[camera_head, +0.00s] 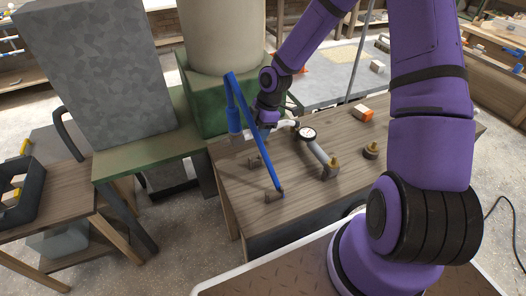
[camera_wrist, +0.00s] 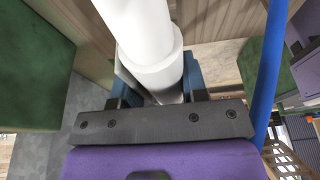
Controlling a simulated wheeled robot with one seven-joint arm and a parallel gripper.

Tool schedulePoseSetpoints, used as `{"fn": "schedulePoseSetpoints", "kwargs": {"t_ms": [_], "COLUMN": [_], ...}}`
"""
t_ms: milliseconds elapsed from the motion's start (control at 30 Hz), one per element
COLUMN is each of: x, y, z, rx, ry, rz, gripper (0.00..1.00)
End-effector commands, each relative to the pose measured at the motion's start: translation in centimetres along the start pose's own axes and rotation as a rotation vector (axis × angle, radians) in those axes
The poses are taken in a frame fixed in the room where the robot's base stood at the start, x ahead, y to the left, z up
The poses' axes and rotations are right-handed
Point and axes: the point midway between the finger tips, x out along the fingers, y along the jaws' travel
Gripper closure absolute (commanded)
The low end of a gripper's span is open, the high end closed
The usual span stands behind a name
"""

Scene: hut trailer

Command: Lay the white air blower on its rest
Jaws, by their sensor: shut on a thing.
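The white air blower (camera_wrist: 150,35) shows in the wrist view as a pale cylinder between the blue fingers of my gripper (camera_wrist: 158,88), which is shut on it. In the head view my gripper (camera_head: 262,128) is over the far left part of the wooden bench. A short white part of the blower (camera_head: 287,123) sticks out to its right; the rest is largely hidden. Small wooden supports stand on the bench, one at the front left (camera_head: 273,196) and one behind it (camera_head: 255,162). I cannot tell which is the blower's rest.
A blue pole (camera_head: 252,130) slants beside my gripper, its lower end at the front left support. A gauge (camera_head: 307,133) with a grey handle leans on a brown support (camera_head: 330,172). A round brown piece (camera_head: 371,151) and an orange-and-white block (camera_head: 363,114) lie farther right.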

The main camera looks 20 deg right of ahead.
Motion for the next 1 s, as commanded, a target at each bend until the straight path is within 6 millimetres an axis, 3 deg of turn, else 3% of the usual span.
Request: {"fn": "schedulePoseSetpoints", "kwargs": {"t_ms": [700, 1000], "x": [0.9, 0.9], "y": [-7.8, -9.2], "z": [-2.3, -2.6], "rx": [-1.275, -1.514], "ry": [-0.001, 0.001], "rz": [-0.381, -0.451], "gripper": [0.67, 0.66]}}
